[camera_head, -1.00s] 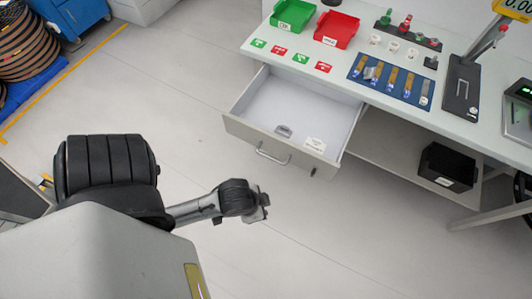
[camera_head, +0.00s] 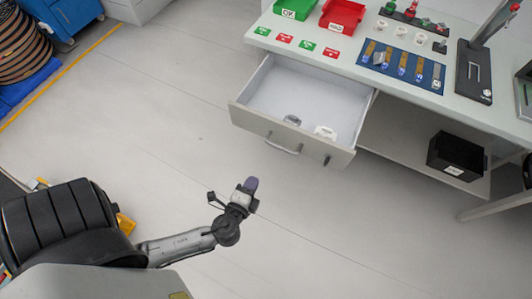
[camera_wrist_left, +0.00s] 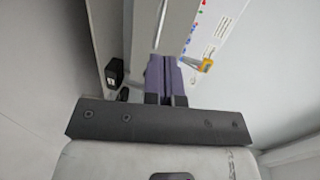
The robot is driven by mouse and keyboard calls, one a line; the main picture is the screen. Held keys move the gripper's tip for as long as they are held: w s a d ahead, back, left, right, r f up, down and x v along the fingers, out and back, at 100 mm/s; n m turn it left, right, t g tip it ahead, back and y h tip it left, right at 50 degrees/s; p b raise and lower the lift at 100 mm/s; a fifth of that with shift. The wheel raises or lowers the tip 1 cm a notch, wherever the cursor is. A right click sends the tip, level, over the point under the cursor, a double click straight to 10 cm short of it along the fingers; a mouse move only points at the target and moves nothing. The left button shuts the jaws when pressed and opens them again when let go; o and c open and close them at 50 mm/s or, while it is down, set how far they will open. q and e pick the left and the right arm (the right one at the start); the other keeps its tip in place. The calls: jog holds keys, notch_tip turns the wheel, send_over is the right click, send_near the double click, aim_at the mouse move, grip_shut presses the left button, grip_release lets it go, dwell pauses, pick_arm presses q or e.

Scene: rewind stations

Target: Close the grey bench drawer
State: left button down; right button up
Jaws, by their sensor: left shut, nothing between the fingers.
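The grey bench drawer (camera_head: 240,118) is pulled open under the bench top in the head view. Its front carries a bar handle (camera_head: 282,147) and a small dark lock or knob. Two small items lie inside near the front. My left gripper (camera_head: 250,185) is in front of the drawer and apart from it, below the handle in the picture. In the left wrist view its purple fingers (camera_wrist_left: 161,78) are together with nothing between them. My right gripper is in neither view.
The bench top (camera_head: 350,70) holds a green bin (camera_head: 298,8), a red bin (camera_head: 341,15) and a blue mat (camera_head: 390,66) with several parts. A black box (camera_head: 457,155) stands on the lower shelf. The floor before the drawer is clear.

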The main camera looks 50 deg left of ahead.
pick_arm(q)
jog(key=d+b+x, duration=0.1)
jog(key=b+x, duration=0.1)
jog(key=x, duration=1.2)
jog(key=shift+w+r+m+t+h, duration=0.2)
jog(key=shift+w+m+t+h, duration=0.1)
jog(key=shift+w+m, duration=0.15)
jog(key=shift+w, duration=0.15)
